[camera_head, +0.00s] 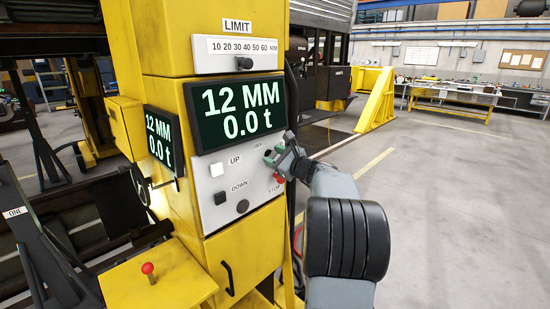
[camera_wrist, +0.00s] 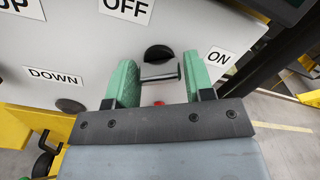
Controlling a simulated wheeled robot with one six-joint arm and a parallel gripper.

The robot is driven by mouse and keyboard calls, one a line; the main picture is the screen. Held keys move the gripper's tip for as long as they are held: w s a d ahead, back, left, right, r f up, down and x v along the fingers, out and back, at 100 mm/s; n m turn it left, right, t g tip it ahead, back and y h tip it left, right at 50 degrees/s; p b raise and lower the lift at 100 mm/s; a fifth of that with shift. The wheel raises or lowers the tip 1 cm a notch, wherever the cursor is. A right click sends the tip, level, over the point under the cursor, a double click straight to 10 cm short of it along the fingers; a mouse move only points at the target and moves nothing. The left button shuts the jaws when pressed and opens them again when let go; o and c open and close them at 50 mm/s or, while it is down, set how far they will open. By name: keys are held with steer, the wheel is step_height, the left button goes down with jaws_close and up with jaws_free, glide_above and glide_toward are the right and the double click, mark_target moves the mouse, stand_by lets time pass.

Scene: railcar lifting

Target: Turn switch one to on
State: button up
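A rotary switch (camera_wrist: 158,53) with a dark round base and a metal lever (camera_wrist: 160,73) sits on the light panel (camera_head: 208,208). In the wrist view the lever lies nearly level between the two green fingers of my gripper (camera_wrist: 158,66), its rounded end close to the right finger; I cannot tell if they touch. The OFF label (camera_wrist: 128,8) is above left of the switch and the ON label (camera_wrist: 218,57) is to its right. In the head view my gripper (camera_head: 281,158) is at the panel's right side and hides the switch. The fingers are apart. No number shows on this switch.
The yellow column carries a display (camera_head: 238,113) reading 12 MM and 0.0 t. UP (camera_head: 217,170) and DOWN (camera_head: 221,198) buttons and a red stop button (camera_head: 279,179) are close by. A red-knobbed lever (camera_head: 148,269) stands lower left. Open floor lies right.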

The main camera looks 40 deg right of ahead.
steer(key=o, duration=0.3)
steer(key=shift+o, duration=0.2)
steer(key=s+d+b, duration=0.2)
steer(key=s, duration=1.1)
steer(key=shift+s+d, duration=0.25)
steer(key=shift+s, duration=0.05)
steer(key=s+a+f+n+g, duration=0.2)
steer(key=a+f+n+g, duration=0.35)
steer(key=f, duration=0.25)
steer(key=s+a+f+n+g, duration=0.3)
steer(key=a+f+n+g, duration=0.25)
steer(key=f+n, duration=0.2)
steer(key=s+a+n+g+h+p, duration=0.1)
steer(key=s+a+n, duration=0.2)
steer(key=a+n, duration=0.4)
steer(key=s+a+n+g+h+p, duration=0.2)
steer(key=s+a+n, duration=0.1)
steer(key=a+n, duration=0.5)
steer(key=a, duration=0.3)
steer(key=shift+s+a+f, duration=0.25)
steer(key=shift+s+f, duration=0.05)
steer(key=shift+s, duration=0.05)
